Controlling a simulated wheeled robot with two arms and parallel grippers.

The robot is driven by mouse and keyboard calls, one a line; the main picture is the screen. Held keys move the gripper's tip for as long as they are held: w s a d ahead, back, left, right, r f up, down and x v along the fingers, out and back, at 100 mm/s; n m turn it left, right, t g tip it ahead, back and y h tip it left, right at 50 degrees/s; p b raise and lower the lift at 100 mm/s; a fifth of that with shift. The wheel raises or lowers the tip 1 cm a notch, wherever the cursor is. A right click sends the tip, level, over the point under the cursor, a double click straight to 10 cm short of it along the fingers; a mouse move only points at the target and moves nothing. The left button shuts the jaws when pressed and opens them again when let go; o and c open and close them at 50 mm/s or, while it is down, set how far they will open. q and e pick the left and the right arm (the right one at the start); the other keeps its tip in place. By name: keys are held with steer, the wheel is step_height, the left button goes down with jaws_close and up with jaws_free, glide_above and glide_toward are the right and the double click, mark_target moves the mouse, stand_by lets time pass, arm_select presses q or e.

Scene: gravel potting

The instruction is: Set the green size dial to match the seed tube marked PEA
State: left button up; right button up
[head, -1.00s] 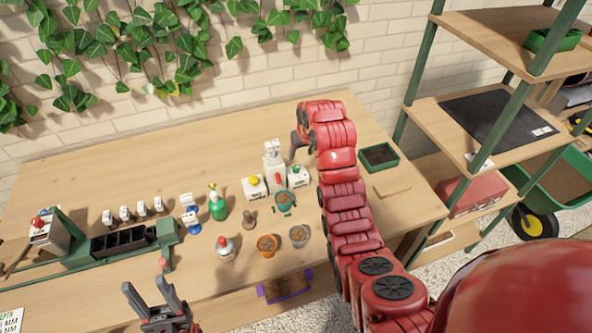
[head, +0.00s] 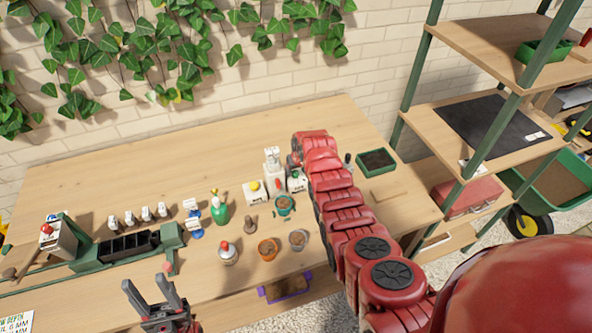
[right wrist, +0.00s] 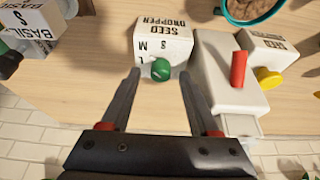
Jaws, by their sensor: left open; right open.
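The green size dial (right wrist: 161,69) is on the front of a white box marked SEED DROPPER (right wrist: 163,40), with the letters S, M and L around it. In the head view this box (head: 297,183) is half hidden beside my right arm. My right gripper (right wrist: 160,84) is open, with one finger on each side of the dial; I cannot tell whether either touches it. The dial's exact setting is unclear. My left gripper (head: 145,284) is open and empty near the table's front. Several small labelled seed holders (head: 146,213) stand at left; none legibly reads PEA.
A white tower with a red lever (right wrist: 238,70) stands close beside the dial box, then a box with a yellow knob (right wrist: 268,77). A box marked BASIL S (right wrist: 32,22) is at left. Pots (head: 268,249) and a green bottle (head: 219,210) stand nearer the front.

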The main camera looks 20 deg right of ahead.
steer(key=shift+f, duration=0.25)
jaws_close()
stand_by(0.4)
